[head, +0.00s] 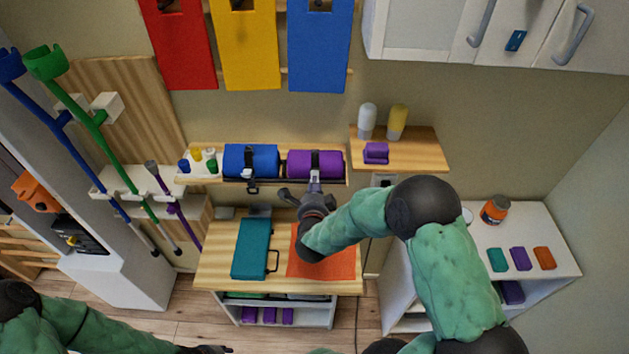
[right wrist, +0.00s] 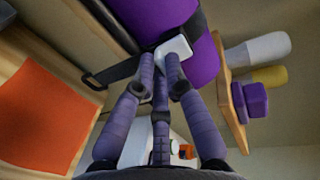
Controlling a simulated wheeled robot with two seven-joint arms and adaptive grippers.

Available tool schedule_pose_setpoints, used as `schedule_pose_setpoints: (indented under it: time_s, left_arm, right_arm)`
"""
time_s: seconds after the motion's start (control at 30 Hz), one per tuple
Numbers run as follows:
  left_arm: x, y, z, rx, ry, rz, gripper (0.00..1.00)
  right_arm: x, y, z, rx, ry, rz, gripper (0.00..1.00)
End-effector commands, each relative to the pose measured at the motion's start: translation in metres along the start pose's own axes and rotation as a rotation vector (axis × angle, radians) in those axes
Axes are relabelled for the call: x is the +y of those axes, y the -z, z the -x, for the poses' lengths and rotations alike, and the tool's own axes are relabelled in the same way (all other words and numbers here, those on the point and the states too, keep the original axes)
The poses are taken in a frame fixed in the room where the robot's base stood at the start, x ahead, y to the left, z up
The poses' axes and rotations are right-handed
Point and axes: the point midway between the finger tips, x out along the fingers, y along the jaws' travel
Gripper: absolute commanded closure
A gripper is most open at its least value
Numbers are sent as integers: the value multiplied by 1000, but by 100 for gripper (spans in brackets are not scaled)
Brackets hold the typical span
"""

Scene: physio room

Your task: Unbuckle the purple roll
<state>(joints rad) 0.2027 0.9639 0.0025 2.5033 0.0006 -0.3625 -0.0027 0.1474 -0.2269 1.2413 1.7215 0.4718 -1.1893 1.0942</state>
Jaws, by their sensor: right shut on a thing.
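The purple roll (head: 330,165) lies on the wall shelf (head: 270,180), right of a blue roll (head: 240,160). A black strap (head: 314,160) runs around its middle; it also shows in the right wrist view (right wrist: 185,32). My right gripper (head: 315,190) is at the front of the purple roll. In the right wrist view its fingers (right wrist: 162,70) are shut on a pale buckle (right wrist: 174,48) on the strap. A dark strap end (right wrist: 112,72) sticks out beside the buckle. Only a dark tip of my left gripper (head: 205,349) shows at the bottom edge.
Below is a wooden bench (head: 215,270) with a teal case (head: 251,248) and an orange mat (head: 335,265). A small shelf (head: 425,150) at the right holds two bottles and purple blocks. Crutches (head: 90,120) hang at the left.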

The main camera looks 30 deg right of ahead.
Motion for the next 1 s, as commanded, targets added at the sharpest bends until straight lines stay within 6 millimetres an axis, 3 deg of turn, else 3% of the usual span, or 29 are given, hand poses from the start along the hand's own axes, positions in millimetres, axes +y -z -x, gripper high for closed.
schedule_pose_setpoints:
  time_s: [0.03, 0.6, 1.0]
  left_arm:
    - [5, 0, 13, 0, 0, 0, 63]
    - [36, -4, 100, 0, 0, 0, 63]
    - [43, -5, 121, 0, 0, 0, 63]
  right_arm:
    - [-10, 0, 3, 0, -38, -1, 100]
    - [-28, 0, 11, 0, -520, -2, 100]
    - [-33, 0, 11, 0, -739, -2, 100]
